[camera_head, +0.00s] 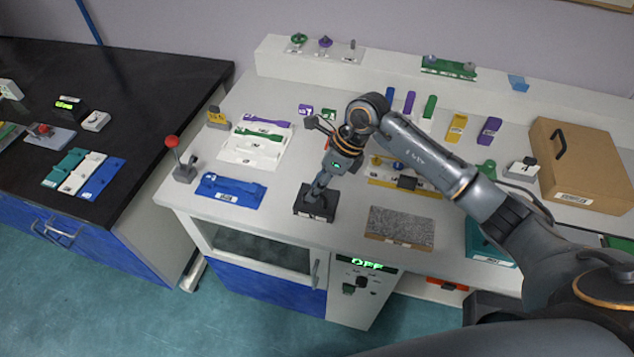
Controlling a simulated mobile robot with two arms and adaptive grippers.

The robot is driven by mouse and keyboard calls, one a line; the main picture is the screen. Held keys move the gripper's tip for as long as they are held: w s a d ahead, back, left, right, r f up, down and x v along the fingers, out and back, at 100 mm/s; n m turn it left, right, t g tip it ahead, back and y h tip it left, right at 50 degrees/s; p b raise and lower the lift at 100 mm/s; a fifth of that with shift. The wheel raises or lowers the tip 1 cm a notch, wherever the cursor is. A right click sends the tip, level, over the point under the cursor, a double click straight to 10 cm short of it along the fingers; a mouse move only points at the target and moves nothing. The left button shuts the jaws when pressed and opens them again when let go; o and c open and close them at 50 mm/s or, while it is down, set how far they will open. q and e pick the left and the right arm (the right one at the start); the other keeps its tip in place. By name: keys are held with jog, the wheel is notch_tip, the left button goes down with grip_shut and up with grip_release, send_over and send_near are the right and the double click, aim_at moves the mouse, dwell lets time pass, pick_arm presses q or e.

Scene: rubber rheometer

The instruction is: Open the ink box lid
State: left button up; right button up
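A small black box (301,205) with a white label on its front stands on the white bench near the front edge. It looks like the ink box, and its top is partly hidden by my gripper. My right gripper (319,192) reaches in from the right and points down over this box. Its fingertips are at or just above the box top; whether they touch it, and whether they are parted, is too small to tell. I cannot make out whether the lid is raised. My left gripper is not in view.
A blue tray (231,190) lies left of the box, and a grey granular block (400,226) lies to its right. A red-knobbed lever (173,146) stands at the bench's left edge. A brown box (585,165) stands far right. Bare bench surrounds the black box.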

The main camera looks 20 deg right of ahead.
jog(key=shift+f, duration=0.15)
jog(key=shift+c, duration=0.4)
grip_shut()
jog(key=shift+a, duration=0.1)
